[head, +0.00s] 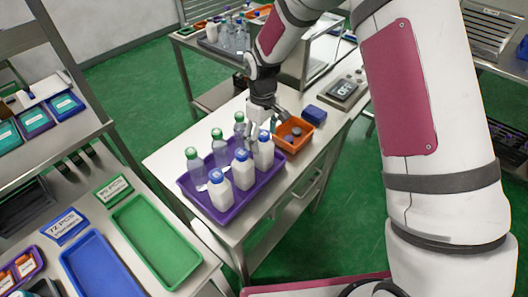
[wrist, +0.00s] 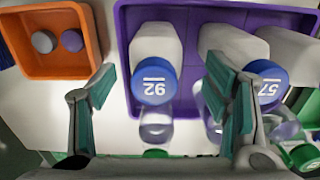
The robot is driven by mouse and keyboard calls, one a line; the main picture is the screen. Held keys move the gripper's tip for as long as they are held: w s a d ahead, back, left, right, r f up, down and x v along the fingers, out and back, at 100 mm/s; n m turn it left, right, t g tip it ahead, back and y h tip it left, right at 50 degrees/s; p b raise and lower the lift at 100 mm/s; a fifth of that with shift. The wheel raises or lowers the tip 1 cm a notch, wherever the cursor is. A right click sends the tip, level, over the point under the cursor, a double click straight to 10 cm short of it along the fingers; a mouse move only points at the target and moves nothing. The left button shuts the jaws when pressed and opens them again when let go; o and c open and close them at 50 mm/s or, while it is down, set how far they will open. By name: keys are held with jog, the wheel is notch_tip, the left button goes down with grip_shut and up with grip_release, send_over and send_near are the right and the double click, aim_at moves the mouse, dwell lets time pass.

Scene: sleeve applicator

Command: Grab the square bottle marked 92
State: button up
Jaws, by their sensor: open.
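The square white bottle marked 92 (wrist: 156,46) has a blue cap and stands in the purple tray (wrist: 123,62) at the end nearest the orange bin. In the head view it is the white bottle (head: 263,154) closest to my gripper. My gripper (wrist: 160,76) is open, with one teal-padded finger on each side of the 92 cap in the wrist view. The right finger lies between that bottle and the blue-capped bottle marked 57 (wrist: 265,82). I cannot tell whether either finger touches a bottle. My gripper (head: 263,120) partly hides the tray's far end in the head view.
Clear green-capped bottles (head: 194,166) stand in a row beside the white ones. An orange bin (head: 293,134) with two round caps sits next to the tray. A blue box (head: 314,115) and a scale (head: 344,91) are behind. The bench's near left corner is clear.

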jog(key=shift+w+d+f+p, duration=0.15)
jog(key=shift+f+p, duration=0.6)
jog(key=shift+f, duration=1.9)
jog(key=c, duration=1.5)
